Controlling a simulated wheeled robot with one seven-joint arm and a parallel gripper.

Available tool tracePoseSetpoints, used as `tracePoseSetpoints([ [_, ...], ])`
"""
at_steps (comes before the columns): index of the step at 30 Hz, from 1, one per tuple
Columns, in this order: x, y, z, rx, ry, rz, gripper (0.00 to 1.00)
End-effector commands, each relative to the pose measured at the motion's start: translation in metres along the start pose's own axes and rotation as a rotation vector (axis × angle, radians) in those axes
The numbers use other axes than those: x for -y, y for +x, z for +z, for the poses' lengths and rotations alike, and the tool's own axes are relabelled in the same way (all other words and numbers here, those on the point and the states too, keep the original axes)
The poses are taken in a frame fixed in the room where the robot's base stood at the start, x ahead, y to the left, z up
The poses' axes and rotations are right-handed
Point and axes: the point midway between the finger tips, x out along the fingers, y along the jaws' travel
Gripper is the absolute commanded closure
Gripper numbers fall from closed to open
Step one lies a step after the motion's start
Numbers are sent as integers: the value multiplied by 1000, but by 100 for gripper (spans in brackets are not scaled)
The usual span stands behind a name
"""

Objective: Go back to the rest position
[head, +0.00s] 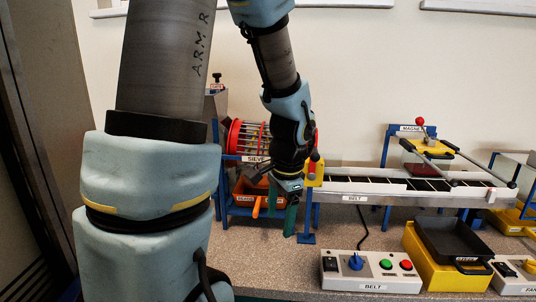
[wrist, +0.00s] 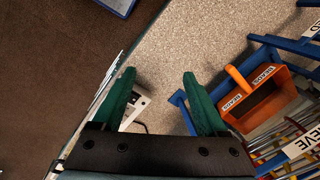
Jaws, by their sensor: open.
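My gripper (head: 282,212) hangs at the end of my arm, in front of the sieve stand, with its green fingers pointing down over the worktop. In the wrist view, my gripper (wrist: 158,92) has its two green fingers spread well apart. The gripper is empty.
The sieve (head: 235,138) and an orange scoop bin (head: 245,190) stand close behind the gripper; the bin (wrist: 255,105) is right of the fingers in the wrist view. The belt (head: 350,186), its control box (head: 345,278) and a black tray (head: 455,240) lie to the right.

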Motion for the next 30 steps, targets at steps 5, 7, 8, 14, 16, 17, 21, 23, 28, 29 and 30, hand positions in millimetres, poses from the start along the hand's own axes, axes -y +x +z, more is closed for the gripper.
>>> tracePoseSetpoints([
  [5,20,-10,69,-52,-635,47,24],
  [7,22,-11,84,-66,-798,59,24],
  [8,23,-12,89,-71,-849,62,24],
  [14,24,-12,101,-83,-993,73,24],
  [16,24,-12,101,-83,-992,73,24],
  [17,24,-12,100,-82,-991,73,24],
  [21,24,-12,100,-82,-988,72,24],
  [23,24,-12,100,-82,-987,72,24],
  [28,24,-12,100,-82,-985,72,24],
  [29,24,-12,100,-82,-985,72,24],
  [30,24,-12,100,-82,-985,72,24],
])
